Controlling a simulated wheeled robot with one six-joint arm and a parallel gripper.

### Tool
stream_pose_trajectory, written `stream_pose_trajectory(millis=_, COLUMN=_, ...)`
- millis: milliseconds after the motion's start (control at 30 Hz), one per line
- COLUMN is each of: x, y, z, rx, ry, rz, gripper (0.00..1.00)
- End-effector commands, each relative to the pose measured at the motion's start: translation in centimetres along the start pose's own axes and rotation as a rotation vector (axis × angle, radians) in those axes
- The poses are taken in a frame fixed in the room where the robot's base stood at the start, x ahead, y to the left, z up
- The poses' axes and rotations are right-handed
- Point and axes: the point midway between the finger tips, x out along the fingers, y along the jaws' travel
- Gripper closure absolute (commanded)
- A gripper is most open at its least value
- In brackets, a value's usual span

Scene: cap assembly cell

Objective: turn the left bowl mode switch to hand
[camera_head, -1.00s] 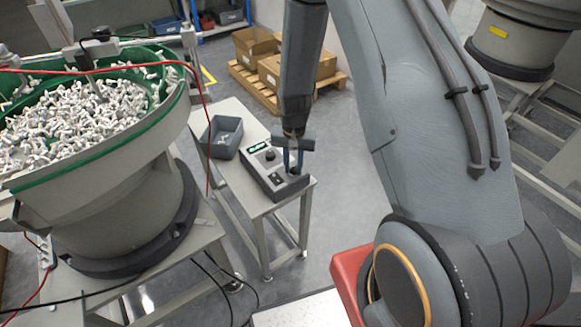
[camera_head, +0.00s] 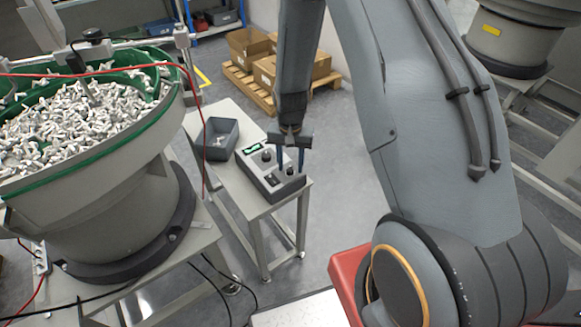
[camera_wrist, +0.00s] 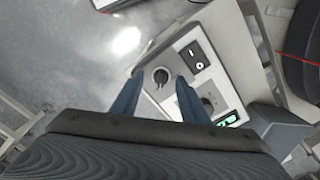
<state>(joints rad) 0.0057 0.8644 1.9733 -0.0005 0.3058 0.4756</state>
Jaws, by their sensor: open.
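A grey control box (camera_head: 262,181) stands on a small table beside the left bowl (camera_head: 100,150). Its near-end round dark knob (camera_head: 290,171) also shows in the wrist view (camera_wrist: 161,76). A second dark knob (camera_head: 266,156) sits near the green display (camera_head: 253,149). My gripper (camera_head: 290,166) is open, with its blue fingers over the near-end knob, one to each side of it in the picture. The wrist view shows the knob between and just beyond the fingertips (camera_wrist: 158,80). I cannot read the knob's setting or tell whether a finger touches it.
A dark grey bin (camera_head: 220,138) stands behind the box on the table (camera_head: 205,115). A red cable (camera_head: 203,140) hangs by the bowl. Cardboard boxes (camera_head: 290,68) are on a pallet behind.

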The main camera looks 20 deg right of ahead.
Motion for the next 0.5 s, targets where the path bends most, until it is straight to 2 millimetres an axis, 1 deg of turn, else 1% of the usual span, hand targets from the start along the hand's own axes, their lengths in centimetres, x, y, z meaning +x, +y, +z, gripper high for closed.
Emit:
stream_pose_trajectory(millis=300, x=-4.4, y=0.1, z=0.0, rx=0.001, ry=0.003, rz=-0.001, gripper=0.59)
stream_pose_trajectory(millis=500, x=-6.1, y=0.2, z=0.1, rx=0.003, ry=0.0, rz=0.0, gripper=0.59)
